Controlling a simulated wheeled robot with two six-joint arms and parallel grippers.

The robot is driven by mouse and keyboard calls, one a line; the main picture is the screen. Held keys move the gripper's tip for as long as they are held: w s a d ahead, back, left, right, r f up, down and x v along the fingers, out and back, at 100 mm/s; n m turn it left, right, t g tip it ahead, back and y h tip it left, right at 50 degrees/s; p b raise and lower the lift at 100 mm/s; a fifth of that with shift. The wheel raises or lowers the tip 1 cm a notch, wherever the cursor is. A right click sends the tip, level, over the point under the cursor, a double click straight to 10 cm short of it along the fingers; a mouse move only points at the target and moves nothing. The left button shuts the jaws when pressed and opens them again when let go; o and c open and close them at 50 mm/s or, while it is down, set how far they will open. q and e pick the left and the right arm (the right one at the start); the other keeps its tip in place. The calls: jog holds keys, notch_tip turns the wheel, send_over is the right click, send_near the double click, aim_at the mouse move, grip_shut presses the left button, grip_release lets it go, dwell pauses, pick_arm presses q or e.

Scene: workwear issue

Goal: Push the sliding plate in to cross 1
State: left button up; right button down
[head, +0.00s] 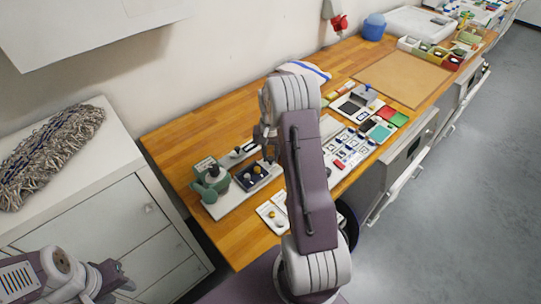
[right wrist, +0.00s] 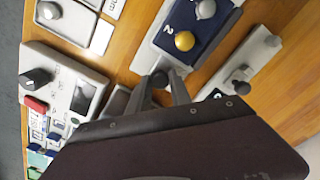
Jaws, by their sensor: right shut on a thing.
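The sliding plate (head: 251,180) is dark blue, set in a light grey fixture on the wooden bench. In the right wrist view the plate (right wrist: 200,24) carries a silver knob and a gold knob, with a white "2" beside the gold one. Cross 1 cannot be made out. My right gripper (right wrist: 161,84) is shut on a small dark grip at the near end of the plate; its fingers hide most of it. In the head view the right gripper (head: 268,152) is at the plate's far right corner. My left gripper (head: 120,279) is low at the left, away from the bench; its jaws are unclear.
A green press-like device (head: 211,187) stands left of the plate. A grey block with a knob (right wrist: 237,80) lies beside it. A meter with a small screen (right wrist: 70,90) and white cards (head: 272,216) are near. The bench's left end (head: 172,143) is clear.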

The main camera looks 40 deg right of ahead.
aim_at(252, 175)
jog(key=a, duration=0.8)
jog(key=shift+s+a, duration=0.25)
jog(key=shift+s, duration=0.05)
jog(key=c, duration=1.5)
grip_release()
jog(key=shift+c, duration=0.2)
jog(key=o, duration=0.4)
notch_tip(252, 175, up, 9)
jog(key=shift+r, duration=0.1)
jog(key=shift+s, duration=0.1)
